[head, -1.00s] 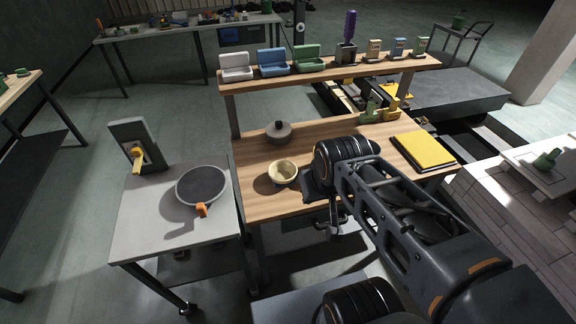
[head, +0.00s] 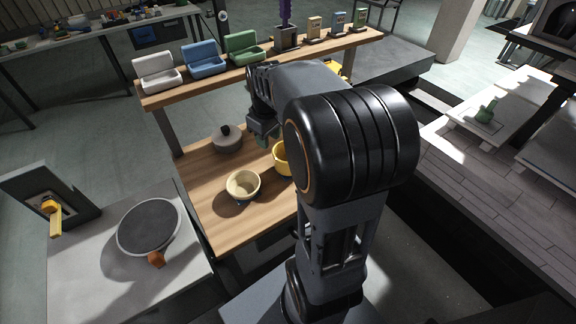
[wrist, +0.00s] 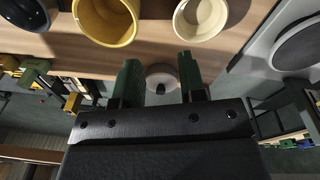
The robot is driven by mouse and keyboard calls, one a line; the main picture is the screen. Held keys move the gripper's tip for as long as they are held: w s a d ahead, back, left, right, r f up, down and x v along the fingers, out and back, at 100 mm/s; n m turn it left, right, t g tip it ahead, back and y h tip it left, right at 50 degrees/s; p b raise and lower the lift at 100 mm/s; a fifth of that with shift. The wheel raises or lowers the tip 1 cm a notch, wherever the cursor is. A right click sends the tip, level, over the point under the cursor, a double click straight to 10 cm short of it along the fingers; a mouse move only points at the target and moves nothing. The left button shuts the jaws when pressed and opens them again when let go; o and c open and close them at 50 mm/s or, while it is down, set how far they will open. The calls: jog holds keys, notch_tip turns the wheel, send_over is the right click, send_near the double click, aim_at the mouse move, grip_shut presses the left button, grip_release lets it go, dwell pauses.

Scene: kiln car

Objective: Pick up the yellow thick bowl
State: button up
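The yellow thick bowl (head: 280,158) stands on the wooden bench, its right side hidden behind my arm. In the head view my gripper (head: 262,138) is near the back left of the yellow bowl. A cream bowl (head: 243,186) stands left of it; it also shows in the wrist view (wrist: 200,18).
A grey lidded pot (head: 227,140) stands behind the cream bowl. A dark bowl (wrist: 28,14) is left of the yellow one in the wrist view. A raised shelf (head: 190,92) with coloured boxes crosses the bench's back. A grey table (head: 90,262) with a round disc (head: 150,226) is at left.

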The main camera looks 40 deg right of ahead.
jog(key=g, duration=0.1)
send_over(280, 160)
notch_tip(280, 160, down, 4)
jog(key=shift+n, duration=0.4)
notch_tip(280, 160, down, 8)
jog(key=shift+f+b, duration=0.1)
jog(key=shift+b, duration=0.3)
jog(key=shift+f+p, duration=0.35)
jog(key=shift+f, duration=2.55)
grip_shut()
jog(key=shift+r, duration=0.1)
